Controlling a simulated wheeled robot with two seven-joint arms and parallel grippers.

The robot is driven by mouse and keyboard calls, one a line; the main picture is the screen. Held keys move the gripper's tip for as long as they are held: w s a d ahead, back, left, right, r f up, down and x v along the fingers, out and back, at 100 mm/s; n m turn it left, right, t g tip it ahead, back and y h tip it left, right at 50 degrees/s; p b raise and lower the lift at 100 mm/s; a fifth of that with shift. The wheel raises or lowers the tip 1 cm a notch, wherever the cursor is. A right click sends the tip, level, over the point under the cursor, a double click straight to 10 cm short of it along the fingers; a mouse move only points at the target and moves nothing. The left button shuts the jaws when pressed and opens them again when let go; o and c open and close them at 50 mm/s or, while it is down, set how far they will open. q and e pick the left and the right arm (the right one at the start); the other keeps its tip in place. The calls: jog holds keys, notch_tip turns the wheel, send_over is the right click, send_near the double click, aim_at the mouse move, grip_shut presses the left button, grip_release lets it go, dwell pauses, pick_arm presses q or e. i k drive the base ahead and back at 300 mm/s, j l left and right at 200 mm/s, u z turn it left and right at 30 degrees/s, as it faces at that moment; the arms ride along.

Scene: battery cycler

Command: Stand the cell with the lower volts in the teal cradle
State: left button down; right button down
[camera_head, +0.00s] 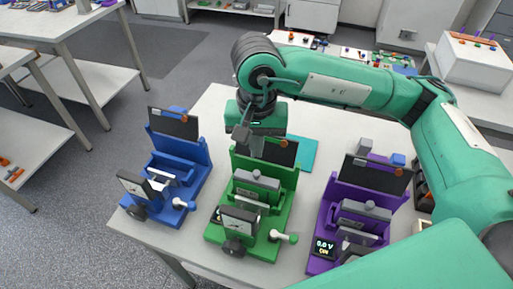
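My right gripper (256,145) points down behind the green station (250,205), close to its dark panel. Its fingertips are mostly hidden, so I cannot tell whether it is open or holds anything. A flat teal piece (303,153) lies on the table just right of the gripper, partly hidden by the green station; I cannot tell whether it is the teal cradle. A blue station (180,165) stands left and a purple station (330,205) right. The purple one has a small lit display (323,248) that seems to read 0.0 V. No cell is clearly recognisable. My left gripper is out of view.
The stations stand on a pale table (215,105) with bare surface behind the blue station. Each has an upright dark panel. My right arm spans the table's back right.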

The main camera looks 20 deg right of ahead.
aim_at(341, 217)
jog(key=k+j, duration=1.2)
jog(key=j, duration=0.15)
